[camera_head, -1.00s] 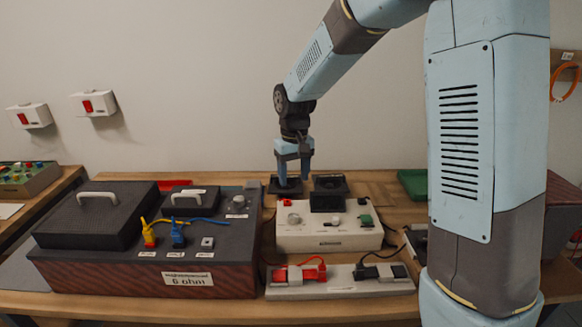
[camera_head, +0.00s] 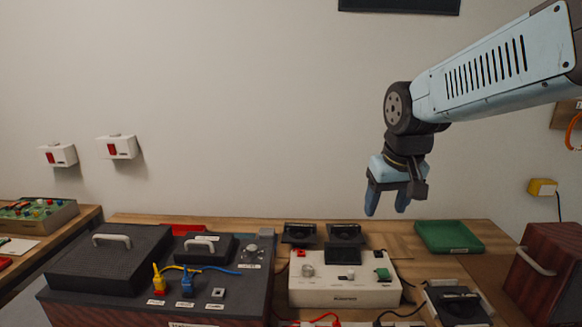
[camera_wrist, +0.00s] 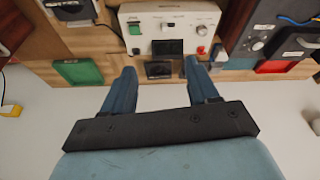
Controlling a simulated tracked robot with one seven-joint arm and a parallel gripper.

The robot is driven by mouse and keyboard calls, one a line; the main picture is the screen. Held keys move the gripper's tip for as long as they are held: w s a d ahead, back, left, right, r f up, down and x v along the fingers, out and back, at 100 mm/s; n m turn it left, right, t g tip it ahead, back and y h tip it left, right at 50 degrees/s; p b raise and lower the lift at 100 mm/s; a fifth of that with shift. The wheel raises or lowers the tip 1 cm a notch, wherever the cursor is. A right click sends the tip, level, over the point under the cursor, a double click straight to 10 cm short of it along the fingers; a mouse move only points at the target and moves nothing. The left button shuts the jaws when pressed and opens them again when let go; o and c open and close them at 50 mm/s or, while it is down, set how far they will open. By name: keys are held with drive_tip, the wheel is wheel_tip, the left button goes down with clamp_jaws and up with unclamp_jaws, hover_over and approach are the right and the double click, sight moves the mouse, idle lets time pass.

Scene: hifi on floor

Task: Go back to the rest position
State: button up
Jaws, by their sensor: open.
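My gripper (camera_head: 387,205) hangs from my arm in the head view, above the back of the wooden table and right of the white control box (camera_head: 345,291). Its two blue fingers point down, are spread apart and hold nothing. In the wrist view my gripper (camera_wrist: 160,72) shows its two fingers apart, with the white control box (camera_wrist: 185,28) beyond them. No object touches the fingers in either view.
A dark console (camera_head: 140,300) with yellow and blue plugs stands at left. A green tray (camera_head: 447,237) lies right of the white box. A dark red case (camera_head: 545,275) stands at far right. The air around my gripper is clear.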

drive_tip(key=s+d+r+m+t, duration=0.1)
drive_tip(key=s+d, duration=0.3)
drive_tip(key=s, duration=0.6)
drive_tip(key=shift+s+d+r+m+t, duration=0.2)
drive_tip(key=shift+s+d+m+t, duration=0.1)
drive_tip(key=shift+t, duration=0.2)
